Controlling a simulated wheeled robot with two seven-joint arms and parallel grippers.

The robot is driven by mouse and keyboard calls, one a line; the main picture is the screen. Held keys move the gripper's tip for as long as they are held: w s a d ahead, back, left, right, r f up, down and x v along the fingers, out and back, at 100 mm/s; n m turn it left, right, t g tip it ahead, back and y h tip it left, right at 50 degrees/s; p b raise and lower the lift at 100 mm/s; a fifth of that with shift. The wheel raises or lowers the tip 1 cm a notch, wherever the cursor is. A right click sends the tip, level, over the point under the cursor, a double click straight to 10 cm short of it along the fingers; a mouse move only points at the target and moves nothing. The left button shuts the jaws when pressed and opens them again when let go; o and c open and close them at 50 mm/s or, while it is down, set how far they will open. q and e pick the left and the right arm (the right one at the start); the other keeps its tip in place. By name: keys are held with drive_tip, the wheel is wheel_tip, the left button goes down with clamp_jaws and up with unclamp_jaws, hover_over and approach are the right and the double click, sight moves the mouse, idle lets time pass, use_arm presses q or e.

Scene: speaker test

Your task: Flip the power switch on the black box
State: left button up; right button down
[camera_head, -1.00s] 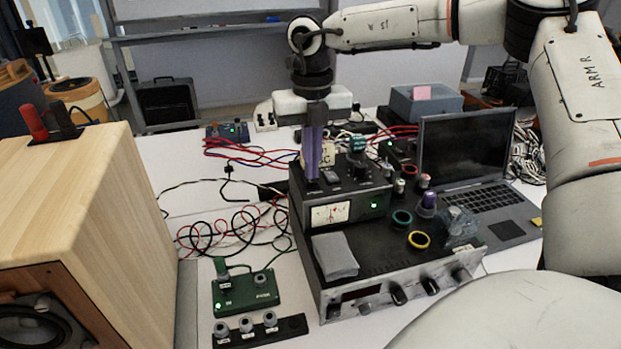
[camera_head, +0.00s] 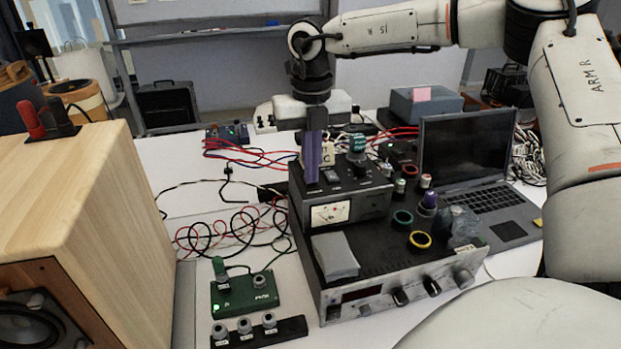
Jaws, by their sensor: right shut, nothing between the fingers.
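The black box (camera_head: 362,208) with a white needle meter (camera_head: 330,213) on its front sits on a larger black-topped unit. My right gripper (camera_head: 311,180) points straight down with its purple fingers shut and empty. Its fingertips are at the left part of the box's top panel, at or just above the surface; I cannot tell if they touch. What lies directly under the fingertips is hidden. No green light shows on the box's front. My left gripper is not in view.
A wooden speaker (camera_head: 85,215) fills the left. A green board (camera_head: 245,294) and loose cables lie between it and the unit (camera_head: 400,270). An open laptop (camera_head: 470,150) stands at the right, near bottles and coloured rings. White table shows at the back left.

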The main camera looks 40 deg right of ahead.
drive_tip(key=shift+s, duration=0.1)
drive_tip(key=shift+r+p, duration=0.5)
drive_tip(key=shift+r, duration=0.25)
wheel_tip(320, 180, up, 5)
drive_tip(key=p, duration=0.2)
drive_tip(key=shift+r+p, duration=0.15)
drive_tip(key=shift+p, duration=0.15)
